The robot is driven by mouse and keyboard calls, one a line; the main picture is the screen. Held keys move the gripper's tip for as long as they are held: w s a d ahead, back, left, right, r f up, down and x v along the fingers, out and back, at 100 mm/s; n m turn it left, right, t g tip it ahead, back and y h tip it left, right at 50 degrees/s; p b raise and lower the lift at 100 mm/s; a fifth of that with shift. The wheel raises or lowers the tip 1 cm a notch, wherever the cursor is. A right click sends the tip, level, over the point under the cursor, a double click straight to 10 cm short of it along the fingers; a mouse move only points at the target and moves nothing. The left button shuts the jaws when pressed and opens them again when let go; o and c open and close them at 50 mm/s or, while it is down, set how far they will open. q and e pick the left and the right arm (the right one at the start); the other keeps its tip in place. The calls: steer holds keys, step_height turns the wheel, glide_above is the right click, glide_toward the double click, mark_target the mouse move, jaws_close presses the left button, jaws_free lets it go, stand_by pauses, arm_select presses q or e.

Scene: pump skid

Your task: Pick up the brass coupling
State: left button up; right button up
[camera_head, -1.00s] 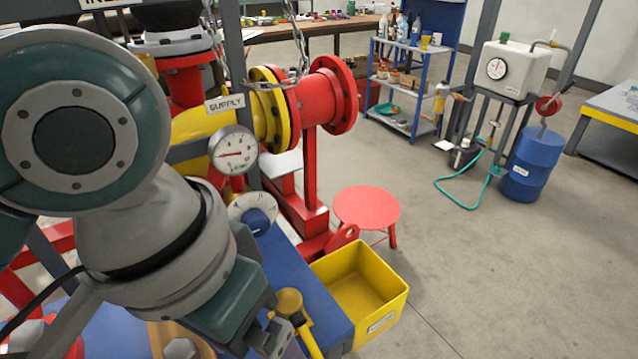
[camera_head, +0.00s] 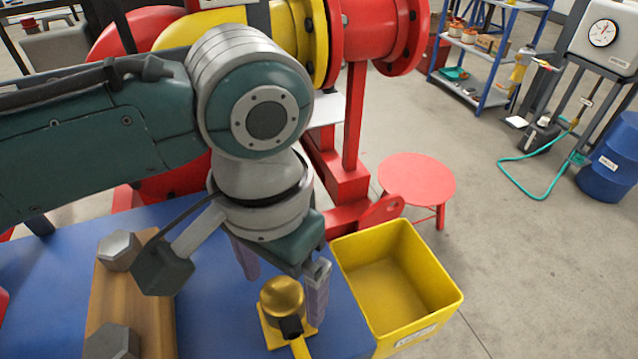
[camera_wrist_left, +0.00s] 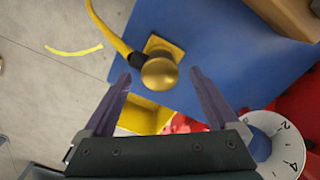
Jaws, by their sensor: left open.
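The brass coupling (camera_head: 282,297) is a round gold knob on a small yellow square plate, near the right end of the blue bench top (camera_head: 215,235). A black collar and a yellow hose (camera_head: 301,348) run from it toward the bottom edge. My left gripper (camera_head: 284,294) points down over it, open, with one finger to each side in the head view. In the left wrist view the coupling (camera_wrist_left: 160,73) shows between the two spread fingertips (camera_wrist_left: 160,80). I see no clear contact, and the exact height gap is hard to tell. My right gripper is not in view.
A yellow bin (camera_head: 440,290) stands right beside the bench end. A wooden board (camera_head: 160,300) with large hex bolts lies left of the gripper. Red and yellow pipework (camera_head: 372,40) rises behind. A red stool (camera_head: 418,178) stands beyond the bin.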

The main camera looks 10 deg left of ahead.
arm_select(q)
step_height(320, 180, down, 2)
steer(key=shift+f, duration=0.25)
jaws_close()
stand_by(0.6)
